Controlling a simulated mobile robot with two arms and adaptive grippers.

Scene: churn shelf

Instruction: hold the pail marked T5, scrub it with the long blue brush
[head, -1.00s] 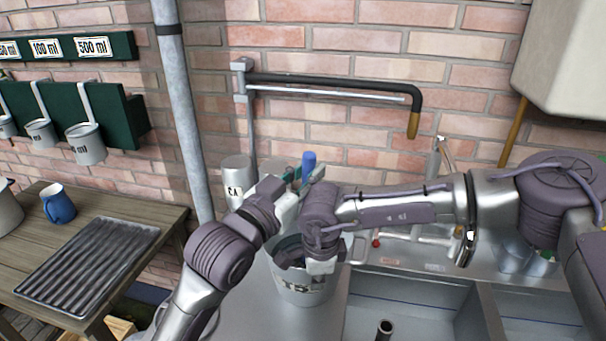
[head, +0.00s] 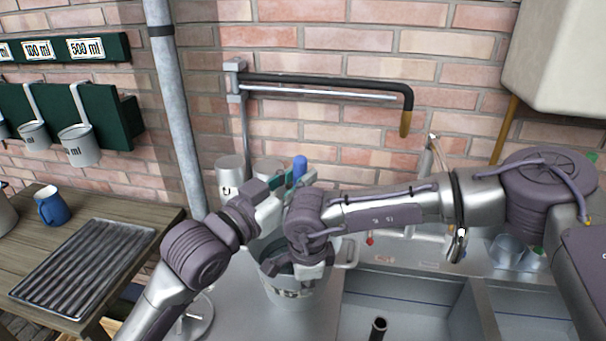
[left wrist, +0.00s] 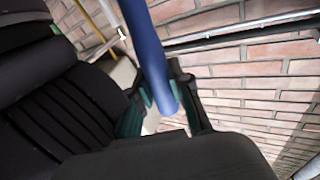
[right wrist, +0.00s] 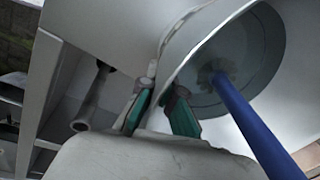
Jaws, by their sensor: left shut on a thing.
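The grey metal pail (head: 292,296) stands on the steel counter left of the sink; the mark on its front is too small to read. The long blue brush (head: 300,167) stands tilted with its handle up; in the right wrist view (right wrist: 243,112) its pale bristle head is inside the pail, near the bottom. My left gripper (head: 292,188) is shut on the handle, which also shows between its fingers in the left wrist view (left wrist: 150,45). My right gripper (head: 312,272) is at the pail's rim. In the right wrist view its fingers stand apart with the rim between them.
A wooden table (head: 160,213) at left holds a ribbed tray (head: 85,262) and a blue mug (head: 54,206). Metal cans (head: 229,172) stand behind the pail. The sink basin (head: 410,305) is to the right. A black swing arm (head: 330,80) is on the wall above.

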